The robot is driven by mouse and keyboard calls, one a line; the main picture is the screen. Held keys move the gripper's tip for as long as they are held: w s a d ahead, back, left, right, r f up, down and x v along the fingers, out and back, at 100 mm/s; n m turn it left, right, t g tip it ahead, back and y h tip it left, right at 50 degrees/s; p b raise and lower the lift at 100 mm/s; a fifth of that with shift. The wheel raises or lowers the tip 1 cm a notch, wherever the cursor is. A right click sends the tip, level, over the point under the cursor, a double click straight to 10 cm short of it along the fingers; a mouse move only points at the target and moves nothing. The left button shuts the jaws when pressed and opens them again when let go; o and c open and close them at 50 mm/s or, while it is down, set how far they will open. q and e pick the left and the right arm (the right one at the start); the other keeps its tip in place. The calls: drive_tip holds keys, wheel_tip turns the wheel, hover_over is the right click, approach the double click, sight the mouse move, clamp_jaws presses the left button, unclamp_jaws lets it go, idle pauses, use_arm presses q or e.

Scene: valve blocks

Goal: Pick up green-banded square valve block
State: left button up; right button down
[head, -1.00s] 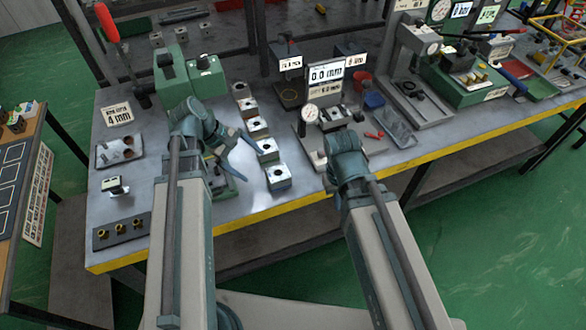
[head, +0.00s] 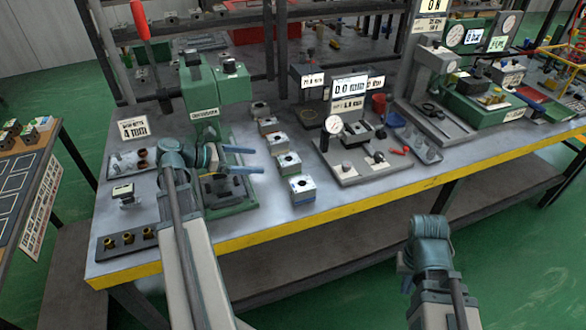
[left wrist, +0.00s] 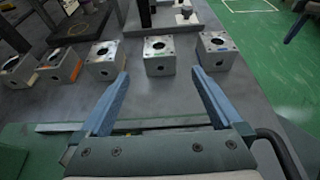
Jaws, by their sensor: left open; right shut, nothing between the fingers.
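The green-banded square valve block (head: 288,163) is a grey metal cube with a dark round bore, second from the front in a row on the bench. In the left wrist view the block (left wrist: 158,57) with a small green mark stands just beyond my fingertips, roughly centred between them. My left gripper (head: 257,160) is open and empty, left of the row and pointing at it; both fingers show in the left wrist view (left wrist: 160,74). My right gripper (head: 407,280) is shut and empty, off the bench's front edge, its fingers mostly hidden by its own wrist.
A blue-banded block (head: 302,190) stands in front of the green one, an orange-banded block (left wrist: 60,66) further back. A green fixture (head: 225,190) lies under my left gripper. A gauge stand (head: 355,160) stands right of the row. The yellow bench edge (head: 330,218) is clear.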

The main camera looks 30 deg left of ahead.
sight(289, 160)
use_arm(q)
drive_tip(key=b+x, duration=0.2)
drive_tip(key=x, duration=0.4)
drive_tip(key=shift+d+f, duration=0.1)
drive_tip(key=shift+f, duration=0.2)
drive_tip(key=shift+w+d+f, duration=0.15)
drive_tip(key=shift+w+d, duration=0.2)
drive_tip(key=shift+w, duration=0.15)
drive_tip(key=b+x, duration=0.2)
drive_tip(key=x, duration=0.2)
drive_tip(key=shift+w+d+f+b, duration=0.1)
drive_tip(key=shift+w+f+b, duration=0.05)
drive_tip(key=shift+f+b, duration=0.15)
drive_tip(key=shift+w+d, duration=0.25)
drive_tip(key=shift+w, duration=0.05)
clamp_jaws()
